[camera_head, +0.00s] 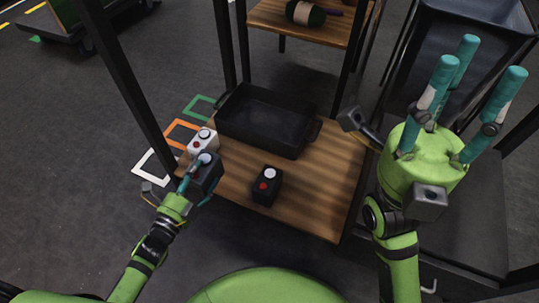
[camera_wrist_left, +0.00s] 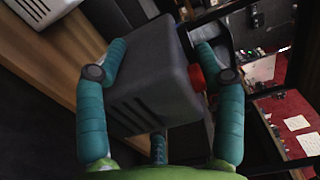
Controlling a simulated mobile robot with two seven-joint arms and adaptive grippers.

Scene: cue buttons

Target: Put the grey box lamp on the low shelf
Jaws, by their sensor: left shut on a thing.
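The grey box lamp (camera_head: 207,176) is a dark grey box with a pale round top part; the left wrist view shows its slotted side (camera_wrist_left: 150,85) and a red button. My left gripper (camera_head: 189,178) is shut on it, with teal fingers on both sides of it in the left wrist view. The box is at the left front edge of the low wooden shelf (camera_head: 315,205); I cannot tell whether it touches the board. My right gripper (camera_head: 457,105) is raised at the right, its fingers spread open and empty.
A white box (camera_head: 203,141) with a red button stands just behind the held box. A black box (camera_head: 267,185) with white and red buttons stands at the shelf's front middle. A black tray (camera_head: 268,120) fills the back. Black posts rise around the shelf. Bare board lies at the right.

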